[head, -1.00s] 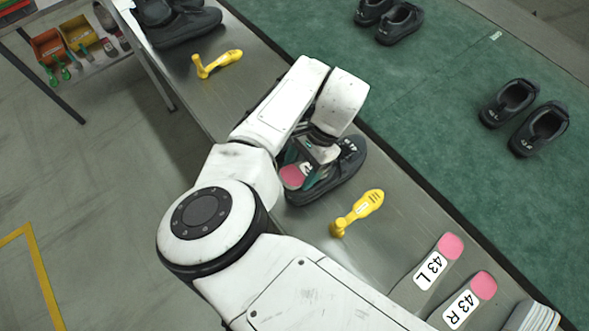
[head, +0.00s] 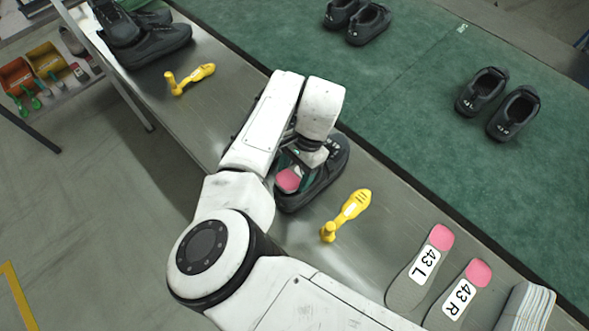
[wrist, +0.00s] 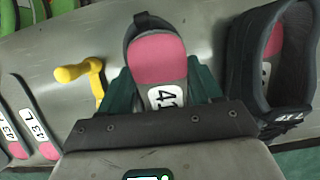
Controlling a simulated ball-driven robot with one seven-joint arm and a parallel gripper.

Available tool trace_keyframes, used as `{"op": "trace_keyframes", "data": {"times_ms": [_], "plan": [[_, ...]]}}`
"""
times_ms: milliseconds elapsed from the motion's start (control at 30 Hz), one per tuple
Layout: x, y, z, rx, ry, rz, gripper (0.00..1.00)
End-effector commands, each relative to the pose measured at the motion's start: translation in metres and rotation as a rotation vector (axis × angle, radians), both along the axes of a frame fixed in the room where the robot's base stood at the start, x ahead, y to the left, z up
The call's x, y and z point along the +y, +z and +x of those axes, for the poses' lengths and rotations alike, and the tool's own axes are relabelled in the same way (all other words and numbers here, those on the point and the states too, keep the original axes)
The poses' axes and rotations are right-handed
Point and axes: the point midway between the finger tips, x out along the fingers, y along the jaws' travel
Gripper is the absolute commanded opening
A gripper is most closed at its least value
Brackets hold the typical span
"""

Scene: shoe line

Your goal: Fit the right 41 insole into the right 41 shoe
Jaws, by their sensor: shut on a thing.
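My gripper (wrist: 163,92) is shut on an insole with a pink heel (wrist: 158,58) and a white label starting with 4; the rest is covered. In the head view the pink heel (head: 289,180) shows below my gripper (head: 307,164). A dark shoe (head: 322,187) lies under it on the bench. In the wrist view, the shoe's heel loop (wrist: 147,22) stands just beyond the pink heel. The insole lies over the shoe's opening, heel toward heel. My jaws hide the front, so I cannot tell how deep it sits. Another dark shoe (wrist: 240,70) with pink inside stands to the right.
A yellow tool (head: 347,214) lies close by, with the 43 L insole (head: 407,290) and 43 R insole (head: 440,314) beyond it. Another yellow tool (head: 190,78) and dark shoes (head: 150,45) are farther up the bench. Another pair (head: 482,91) stands on the green surface.

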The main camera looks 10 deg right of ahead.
Motion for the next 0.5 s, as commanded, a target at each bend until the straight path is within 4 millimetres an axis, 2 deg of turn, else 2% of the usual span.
{"op": "trace_keyframes", "data": {"times_ms": [267, 300, 500], "plan": [[0.0005, -0.0009, -0.0001, -0.002, 0.0, -0.001, 0.35], [0.0006, -0.001, -0.0001, -0.002, 0.0, -0.001, 0.68], [0.0006, -0.0013, -0.0004, -0.001, 0.0, -0.001, 0.87]]}}
